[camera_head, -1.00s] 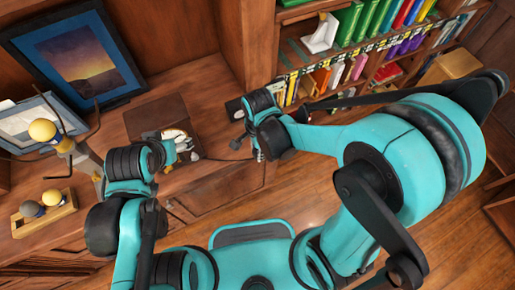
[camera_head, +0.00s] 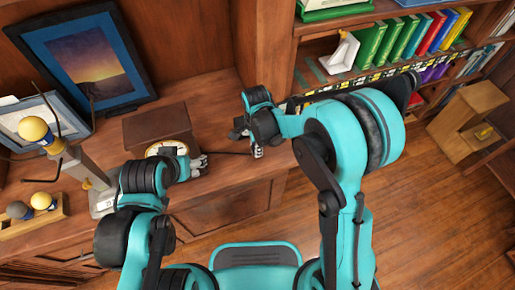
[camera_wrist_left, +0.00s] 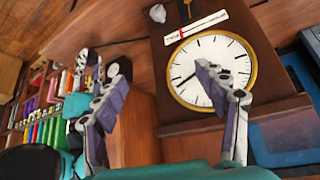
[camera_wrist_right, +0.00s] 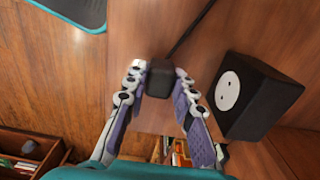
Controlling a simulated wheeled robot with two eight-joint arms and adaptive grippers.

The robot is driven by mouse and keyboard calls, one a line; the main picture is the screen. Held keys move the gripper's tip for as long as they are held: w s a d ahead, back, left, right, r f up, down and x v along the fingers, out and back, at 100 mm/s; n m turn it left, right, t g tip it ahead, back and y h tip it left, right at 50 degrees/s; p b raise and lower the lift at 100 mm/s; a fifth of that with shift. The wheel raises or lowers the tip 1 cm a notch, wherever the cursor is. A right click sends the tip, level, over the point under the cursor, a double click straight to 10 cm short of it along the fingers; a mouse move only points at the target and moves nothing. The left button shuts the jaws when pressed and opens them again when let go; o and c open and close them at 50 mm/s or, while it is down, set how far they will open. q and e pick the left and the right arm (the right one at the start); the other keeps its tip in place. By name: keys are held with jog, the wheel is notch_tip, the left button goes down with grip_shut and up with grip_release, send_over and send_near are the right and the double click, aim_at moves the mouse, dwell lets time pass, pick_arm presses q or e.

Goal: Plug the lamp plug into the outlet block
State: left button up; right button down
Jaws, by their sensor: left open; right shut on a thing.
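My right gripper (camera_wrist_right: 160,72) is shut on the black lamp plug (camera_wrist_right: 159,80), whose cord runs away behind it. The outlet block (camera_wrist_right: 262,98) is a black box with a round white two-hole socket face. It sits just to the right of the plug in the right wrist view, apart from it. In the head view the right gripper (camera_head: 256,152) is at the desk's front edge, close to the block (camera_head: 237,131), which is partly hidden. The lamp (camera_head: 78,165) stands at the left on the desk. My left gripper (camera_head: 200,165) is open and empty by the clock.
A wooden clock (camera_head: 155,124) stands on the desk beside my left gripper. A framed picture (camera_head: 85,60) leans behind it. A tray (camera_head: 20,226) with spare bulbs lies far left. A bookcase (camera_head: 390,75) stands to the right, with open floor in front.

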jog(key=shift+w, duration=0.1)
jog(key=shift+w+a, duration=0.3)
jog(key=shift+w, duration=0.5)
jog(key=shift+w+a, duration=0.25)
jog(key=shift+w, duration=0.6)
jog(key=shift+w+a, duration=0.3)
jog(key=shift+w, duration=0.5)
pick_arm(q)
jog(key=shift+s+r, duration=0.1)
jog(key=shift+r, duration=0.2)
pick_arm(e)
jog(key=shift+w, duration=0.15)
jog(key=shift+w+r, duration=0.1)
pick_arm(q)
jog(key=shift+s+f, duration=0.1)
jog(key=shift+f, duration=0.15)
